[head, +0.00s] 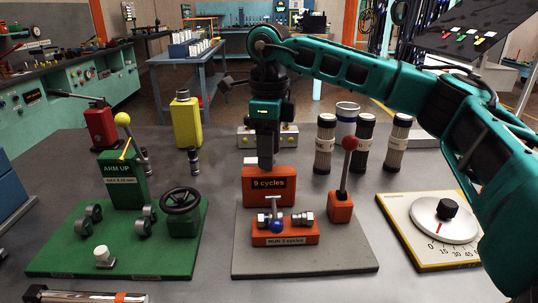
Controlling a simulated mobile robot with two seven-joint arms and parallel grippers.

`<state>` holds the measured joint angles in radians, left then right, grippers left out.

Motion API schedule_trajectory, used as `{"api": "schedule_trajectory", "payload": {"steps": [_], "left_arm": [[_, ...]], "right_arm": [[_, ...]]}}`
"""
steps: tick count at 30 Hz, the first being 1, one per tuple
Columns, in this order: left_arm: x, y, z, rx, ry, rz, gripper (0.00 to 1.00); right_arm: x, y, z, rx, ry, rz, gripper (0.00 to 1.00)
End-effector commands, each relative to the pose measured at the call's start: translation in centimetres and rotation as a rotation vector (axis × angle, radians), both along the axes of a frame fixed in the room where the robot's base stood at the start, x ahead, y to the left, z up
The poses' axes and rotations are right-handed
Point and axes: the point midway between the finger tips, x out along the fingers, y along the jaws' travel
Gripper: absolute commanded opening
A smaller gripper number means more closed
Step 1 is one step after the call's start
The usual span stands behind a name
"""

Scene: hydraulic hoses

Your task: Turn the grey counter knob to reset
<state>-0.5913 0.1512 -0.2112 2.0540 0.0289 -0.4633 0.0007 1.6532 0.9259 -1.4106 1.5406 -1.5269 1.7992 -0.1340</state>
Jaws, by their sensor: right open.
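The orange counter box (284,186) reads "9 cycles" and stands at the back of a grey base plate (345,258) in the middle of the table. My right gripper (266,163) points straight down at the top of this box, its fingers overlapping the box's upper edge. It is open; the gap between its fingers does not show from this side. I cannot make out the grey counter knob; the fingers may hide it. Whether they touch anything is unclear. My left gripper is not in view.
A green rig (120,235) stands left, a white dial timer (444,220) right. Dark cylinders (325,143) stand behind, near my right arm.

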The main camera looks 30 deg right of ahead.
Motion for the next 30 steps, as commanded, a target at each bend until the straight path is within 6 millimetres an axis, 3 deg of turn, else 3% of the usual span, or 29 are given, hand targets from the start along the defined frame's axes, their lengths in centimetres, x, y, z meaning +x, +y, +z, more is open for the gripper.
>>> {"api": "schedule_trajectory", "payload": {"steps": [13,30], "left_arm": [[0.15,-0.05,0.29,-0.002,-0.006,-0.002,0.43],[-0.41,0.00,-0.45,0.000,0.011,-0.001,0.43]], "right_arm": [[0.01,-0.01,-1.04,0.000,-0.001,0.000,0.53],[0.01,0.01,-1.01,0.001,-0.001,0.000,0.00]]}}
